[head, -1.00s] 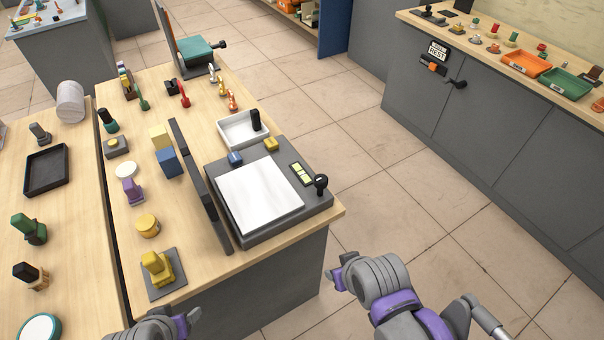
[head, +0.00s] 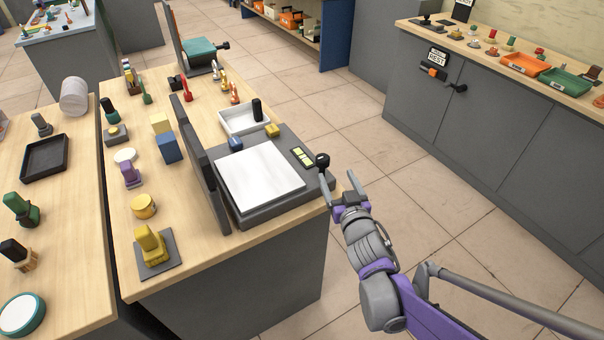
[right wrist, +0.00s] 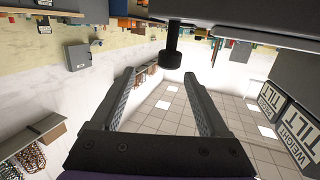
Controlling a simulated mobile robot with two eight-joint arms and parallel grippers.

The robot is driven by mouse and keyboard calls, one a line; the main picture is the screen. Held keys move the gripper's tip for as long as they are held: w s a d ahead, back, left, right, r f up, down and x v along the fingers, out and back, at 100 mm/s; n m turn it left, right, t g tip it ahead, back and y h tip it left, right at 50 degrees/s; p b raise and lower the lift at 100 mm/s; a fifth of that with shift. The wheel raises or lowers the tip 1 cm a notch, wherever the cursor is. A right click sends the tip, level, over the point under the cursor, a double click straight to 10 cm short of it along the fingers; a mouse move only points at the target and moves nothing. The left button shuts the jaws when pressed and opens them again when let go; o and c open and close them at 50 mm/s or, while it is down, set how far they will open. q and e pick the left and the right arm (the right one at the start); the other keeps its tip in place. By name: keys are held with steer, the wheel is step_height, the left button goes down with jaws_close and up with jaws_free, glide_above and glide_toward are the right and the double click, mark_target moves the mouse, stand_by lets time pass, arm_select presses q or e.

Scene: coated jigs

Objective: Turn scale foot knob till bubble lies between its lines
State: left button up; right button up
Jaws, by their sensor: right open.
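The dark grey scale (head: 238,214) with a white weighing plate (head: 258,178) sits at the table's front right corner. Its yellow-green bubble level (head: 302,156) is on the right side; the bubble is too small to read against its lines. The black foot knob (head: 322,161) stands out at the scale's right corner. My right gripper (head: 338,177) is open and empty, just in front of the knob, fingers pointing towards it. In the right wrist view the knob (right wrist: 172,58) shows ahead, between the spread fingertips (right wrist: 160,76) and apart from them. My left gripper is not in view.
A dark upright panel (head: 200,165) stands along the scale's left side. A white tray (head: 238,121) and a small yellow block (head: 273,130) are behind it. A yellow piece on a grey plate (head: 155,250) is at front left. The floor right of the table is free.

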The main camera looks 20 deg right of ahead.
mark_target(321, 155)
steer(key=shift+w+a+f+n+t+y+b, duration=0.4)
steer(key=shift+w+t, duration=0.1)
steer(key=shift+t, duration=0.2)
steer(key=shift+w+r, duration=0.15)
steer(key=shift+w, duration=0.1)
steer(key=w, duration=0.3)
steer(key=w+d, duration=0.1)
steer(key=w, duration=0.6)
steer(key=shift+w+d+b, duration=0.15)
steer(key=shift+d+b, duration=0.15)
steer(key=shift+d, duration=0.1)
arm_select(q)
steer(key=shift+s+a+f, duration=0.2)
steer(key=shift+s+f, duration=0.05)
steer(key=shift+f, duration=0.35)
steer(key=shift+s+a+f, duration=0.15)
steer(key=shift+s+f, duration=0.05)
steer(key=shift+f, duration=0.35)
arm_select(e)
jaws_close()
